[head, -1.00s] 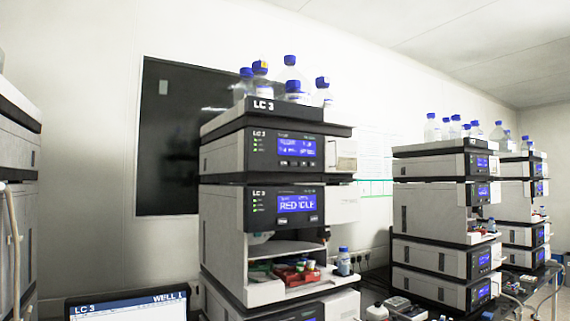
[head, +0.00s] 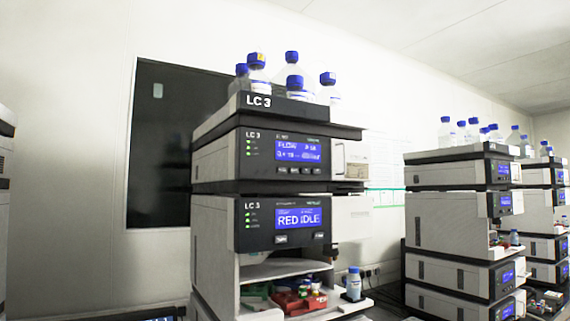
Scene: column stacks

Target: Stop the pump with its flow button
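The LC 3 stack stands in the middle of the head view. Its upper module, the pump (head: 268,155), has a blue display (head: 298,150) that reads FLOW with small figures that are hard to read. A row of small dark buttons (head: 294,170) sits under that display; their labels are too small to read. Below it, another LC 3 module (head: 262,222) has a blue display (head: 298,217) reading RED IDLE, with two buttons under it. Green status lights show on both modules. Neither of my grippers is in view.
Blue-capped bottles (head: 291,76) stand on top of the LC 3 stack. An open bay below holds a red rack (head: 290,301) with vials, and a small blue-capped bottle (head: 354,284) stands at its right. More stacks (head: 455,210) stand to the right. A dark window panel (head: 165,145) is on the wall behind.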

